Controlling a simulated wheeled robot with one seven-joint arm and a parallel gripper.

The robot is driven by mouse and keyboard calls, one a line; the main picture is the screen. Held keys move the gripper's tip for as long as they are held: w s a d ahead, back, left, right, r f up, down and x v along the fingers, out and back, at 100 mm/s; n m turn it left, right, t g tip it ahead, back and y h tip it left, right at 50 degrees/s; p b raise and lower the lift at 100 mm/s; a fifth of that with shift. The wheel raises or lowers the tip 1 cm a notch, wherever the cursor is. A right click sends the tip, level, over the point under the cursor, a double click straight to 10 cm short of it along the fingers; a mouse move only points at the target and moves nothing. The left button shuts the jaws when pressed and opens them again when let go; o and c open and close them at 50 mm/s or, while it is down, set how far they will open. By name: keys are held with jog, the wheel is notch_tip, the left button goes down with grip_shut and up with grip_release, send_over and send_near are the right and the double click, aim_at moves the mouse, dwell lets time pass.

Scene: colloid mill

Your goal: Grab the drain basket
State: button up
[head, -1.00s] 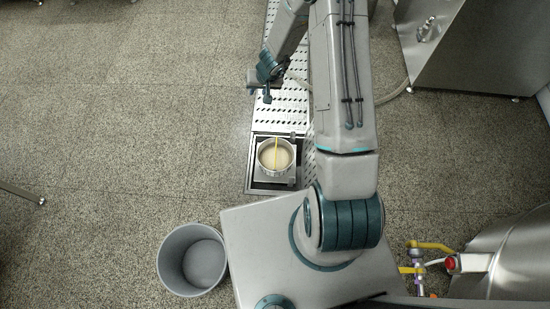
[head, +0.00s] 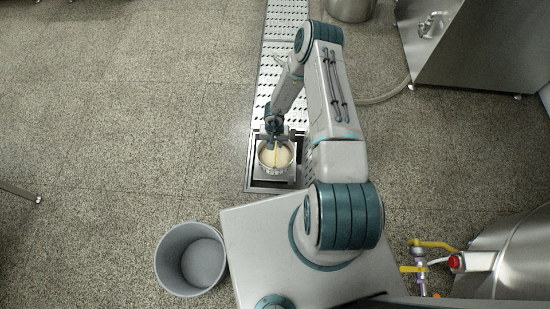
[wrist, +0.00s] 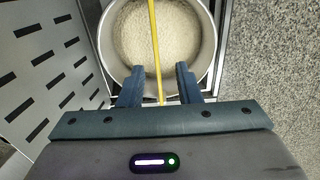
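The drain basket (head: 285,157) is a round metal pot-like basket with pale contents and a yellow bar handle (wrist: 154,45) across its top. It sits in the open square drain pit (head: 256,185) in the floor. In the wrist view the basket (wrist: 108,45) fills the upper middle. My gripper (wrist: 158,75) is open over the near rim of the basket, with one finger on each side of the yellow handle's line. The fingers look apart from the handle. Their exact height above it is hard to tell.
A slotted drain cover (head: 285,60) runs away from the pit, and slotted plate (wrist: 40,60) lies left of the basket in the wrist view. A grey bucket (head: 192,259) stands on the floor at lower left. A steel machine (head: 460,50) stands at upper right.

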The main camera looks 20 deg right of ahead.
jog(key=f+b, duration=0.1)
jog(key=f, duration=0.3)
jog(key=f+b, duration=0.2)
jog(key=f, duration=0.2)
jog(key=shift+s+d, duration=0.1)
jog(key=shift+d, duration=0.1)
jog(key=shift+r, duration=0.15)
grip_shut()
